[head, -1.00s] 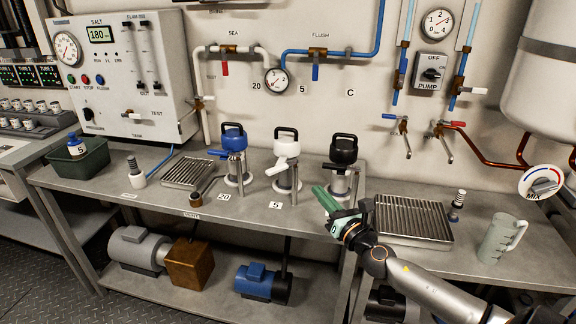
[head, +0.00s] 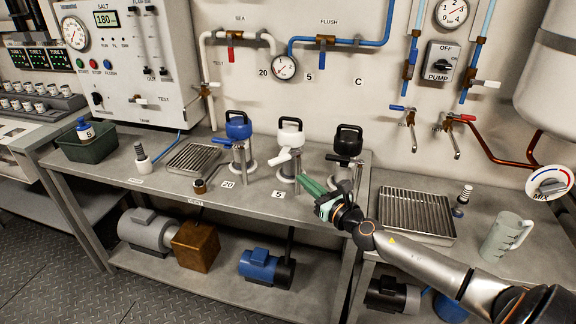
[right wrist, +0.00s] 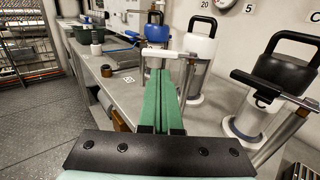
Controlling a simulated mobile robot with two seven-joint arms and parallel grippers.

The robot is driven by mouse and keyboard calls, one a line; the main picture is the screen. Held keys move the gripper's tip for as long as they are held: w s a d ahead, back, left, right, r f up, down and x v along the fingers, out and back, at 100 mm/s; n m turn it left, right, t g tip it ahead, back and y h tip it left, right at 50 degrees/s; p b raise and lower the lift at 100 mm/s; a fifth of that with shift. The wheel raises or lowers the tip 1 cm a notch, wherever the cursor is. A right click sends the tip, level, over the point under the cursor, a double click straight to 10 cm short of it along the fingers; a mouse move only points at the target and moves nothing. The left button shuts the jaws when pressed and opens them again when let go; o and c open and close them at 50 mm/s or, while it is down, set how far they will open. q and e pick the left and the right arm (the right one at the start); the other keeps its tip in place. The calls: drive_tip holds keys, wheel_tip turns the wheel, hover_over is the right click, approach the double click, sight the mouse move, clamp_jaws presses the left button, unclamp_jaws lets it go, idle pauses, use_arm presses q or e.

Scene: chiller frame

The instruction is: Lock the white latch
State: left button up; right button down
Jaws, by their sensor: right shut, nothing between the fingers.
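The white housing (head: 290,137) stands on the bench between a blue one and a black one, with its white latch (head: 283,156) sticking out at the front left near a metal post. In the right wrist view the white latch (right wrist: 160,53) lies just beyond my fingertips. My right gripper (head: 308,182) has green fingers, shut together and empty, pointing at the white latch from the front right. In the right wrist view the fingers (right wrist: 160,75) overlap the latch region; I cannot tell whether they touch it. My left gripper is not in view.
The blue housing (head: 238,126) with a blue lever stands left, the black housing (head: 347,142) with a black lever right, close to my gripper. A grated tray (head: 417,216) and a jug (head: 505,238) are at right. Another grate (head: 193,158) lies left.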

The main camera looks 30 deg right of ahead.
sight(281, 161)
drive_tip(key=w, duration=0.8)
drive_tip(key=shift+a, duration=0.1)
idle(0.3)
